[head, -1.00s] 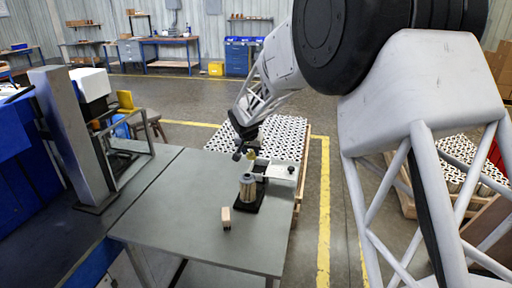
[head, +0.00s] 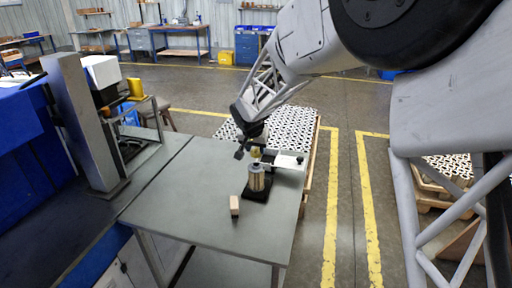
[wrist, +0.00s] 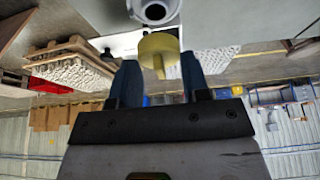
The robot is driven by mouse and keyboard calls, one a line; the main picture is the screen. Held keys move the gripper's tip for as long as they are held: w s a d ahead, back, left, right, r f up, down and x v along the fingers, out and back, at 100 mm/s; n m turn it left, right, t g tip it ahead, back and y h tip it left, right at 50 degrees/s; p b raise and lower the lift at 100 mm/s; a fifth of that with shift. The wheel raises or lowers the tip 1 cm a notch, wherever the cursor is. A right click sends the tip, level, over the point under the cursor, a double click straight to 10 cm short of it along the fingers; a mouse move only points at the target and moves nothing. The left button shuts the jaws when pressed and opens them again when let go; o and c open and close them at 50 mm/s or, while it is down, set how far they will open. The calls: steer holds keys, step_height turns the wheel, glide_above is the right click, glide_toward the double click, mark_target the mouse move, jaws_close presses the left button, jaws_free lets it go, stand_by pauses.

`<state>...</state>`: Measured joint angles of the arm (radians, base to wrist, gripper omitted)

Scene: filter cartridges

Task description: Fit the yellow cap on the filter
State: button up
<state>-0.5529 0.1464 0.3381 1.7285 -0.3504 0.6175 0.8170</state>
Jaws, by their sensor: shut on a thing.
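My gripper (head: 251,145) is above the grey table, shut on the yellow cap (head: 256,152). In the wrist view the cap (wrist: 158,44) sits between the two blue fingertips, with a thin stem pointing toward the palm. The cap looks slightly apart from the filter, but I cannot tell the exact gap.
A small wooden block (head: 234,206) stands on the table (head: 190,205) in front of the filter. A white fixture part (head: 288,160) lies right behind the filter. A grey post (head: 85,120) stands at the left. The table's left part is clear.

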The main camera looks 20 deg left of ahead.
mark_target(255, 153)
steer(key=shift+f, duration=0.2)
steer(key=shift+f, duration=1.55)
steer(key=shift+f, duration=0.7)
stand_by(1.2)
steer(key=o, duration=1.2)
steer(key=shift+o, duration=0.2)
steer(key=shift+r, duration=0.45)
steer(key=shift+r, duration=0.35)
steer(key=shift+r, duration=0.35)
